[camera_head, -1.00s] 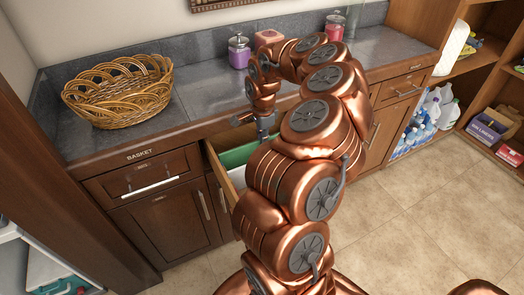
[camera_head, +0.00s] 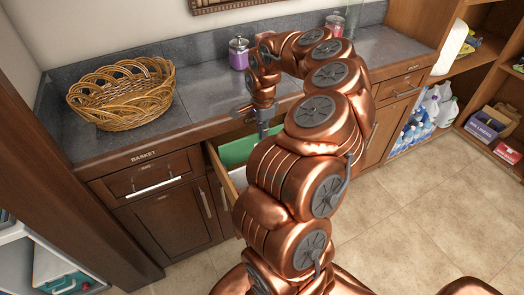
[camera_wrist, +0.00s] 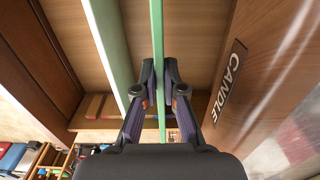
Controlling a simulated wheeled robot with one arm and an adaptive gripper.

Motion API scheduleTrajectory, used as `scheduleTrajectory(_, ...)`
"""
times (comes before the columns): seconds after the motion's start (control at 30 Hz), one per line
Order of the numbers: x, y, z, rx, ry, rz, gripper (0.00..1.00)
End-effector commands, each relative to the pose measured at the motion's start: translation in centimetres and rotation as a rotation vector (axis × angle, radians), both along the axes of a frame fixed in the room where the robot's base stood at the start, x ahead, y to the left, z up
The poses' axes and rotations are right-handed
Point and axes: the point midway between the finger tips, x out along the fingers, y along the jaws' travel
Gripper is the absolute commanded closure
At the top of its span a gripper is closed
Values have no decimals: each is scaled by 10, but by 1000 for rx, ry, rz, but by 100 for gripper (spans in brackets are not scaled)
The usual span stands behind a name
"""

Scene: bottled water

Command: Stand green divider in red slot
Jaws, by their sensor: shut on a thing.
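My gripper (camera_wrist: 160,92) is shut on a thin green divider (camera_wrist: 158,35), which stands on edge between its two fingers in the wrist view. In the head view my gripper (camera_head: 263,130) reaches down into the open drawer, and the green divider (camera_head: 238,150) shows beside it, partly hidden by my arm. A pale whitish-green panel (camera_wrist: 108,35) stands to the left of the divider, apart from it. Orange-red pieces (camera_wrist: 95,106) show at the drawer's end; I cannot tell whether they are the red slot. The divider's lower edge is hard to make out.
The drawer's wooden wall (camera_head: 218,168) is close to my gripper. A panel labelled CANDLE (camera_wrist: 240,75) rises on the right in the wrist view. A wicker basket (camera_head: 122,95) and a purple jar (camera_head: 238,55) stand on the counter.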

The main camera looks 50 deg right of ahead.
Motion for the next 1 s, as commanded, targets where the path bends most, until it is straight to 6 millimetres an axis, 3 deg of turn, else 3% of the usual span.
scheduleTrajectory(1.0,0,1,42,1,2,2,100)
